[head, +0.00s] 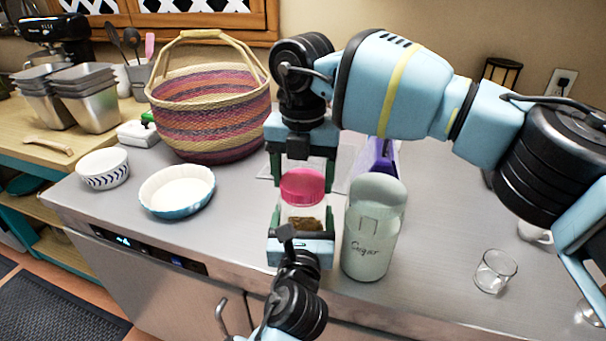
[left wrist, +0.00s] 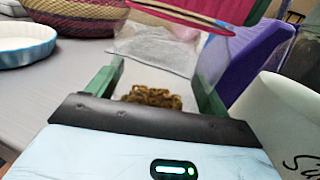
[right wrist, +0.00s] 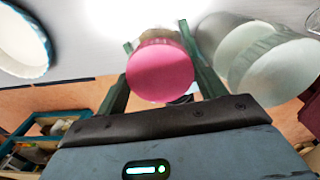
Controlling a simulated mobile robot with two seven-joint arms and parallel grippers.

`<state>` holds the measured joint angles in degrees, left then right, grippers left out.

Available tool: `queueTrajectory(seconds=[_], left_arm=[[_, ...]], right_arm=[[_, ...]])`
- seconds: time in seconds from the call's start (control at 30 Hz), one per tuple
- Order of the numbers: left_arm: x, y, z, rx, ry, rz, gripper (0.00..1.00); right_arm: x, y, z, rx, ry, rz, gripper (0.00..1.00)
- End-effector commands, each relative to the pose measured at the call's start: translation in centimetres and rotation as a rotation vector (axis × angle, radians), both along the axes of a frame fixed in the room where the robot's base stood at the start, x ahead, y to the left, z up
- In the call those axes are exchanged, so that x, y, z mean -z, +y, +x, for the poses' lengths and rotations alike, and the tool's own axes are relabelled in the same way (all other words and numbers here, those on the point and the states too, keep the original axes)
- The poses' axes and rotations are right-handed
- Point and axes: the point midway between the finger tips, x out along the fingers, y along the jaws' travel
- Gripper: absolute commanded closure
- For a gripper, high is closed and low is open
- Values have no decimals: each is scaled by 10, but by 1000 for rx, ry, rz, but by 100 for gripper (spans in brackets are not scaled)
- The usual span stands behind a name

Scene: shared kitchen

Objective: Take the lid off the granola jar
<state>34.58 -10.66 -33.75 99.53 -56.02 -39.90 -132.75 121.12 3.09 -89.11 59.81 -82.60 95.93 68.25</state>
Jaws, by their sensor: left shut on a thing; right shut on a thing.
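The granola jar (head: 303,222) is clear with brown granola low inside, and stands upright near the counter's front edge.
A pale sugar canister (head: 370,240) stands close to the jar's right. A woven basket (head: 210,110), a blue-rimmed dish (head: 178,205) and a patterned bowl (head: 103,170) are left. A purple item (head: 378,160) is behind; a glass (head: 494,270) stands right.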

Motion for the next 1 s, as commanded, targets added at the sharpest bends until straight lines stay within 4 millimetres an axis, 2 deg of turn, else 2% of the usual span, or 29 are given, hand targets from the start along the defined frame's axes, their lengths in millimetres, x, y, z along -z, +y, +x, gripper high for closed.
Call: queueTrajectory(seconds=[1.0], left_arm=[[0, -1, 0, 1, 1, 0, 84]], right_arm=[[-1, 1, -1, -1623, 0, 2, 57]])
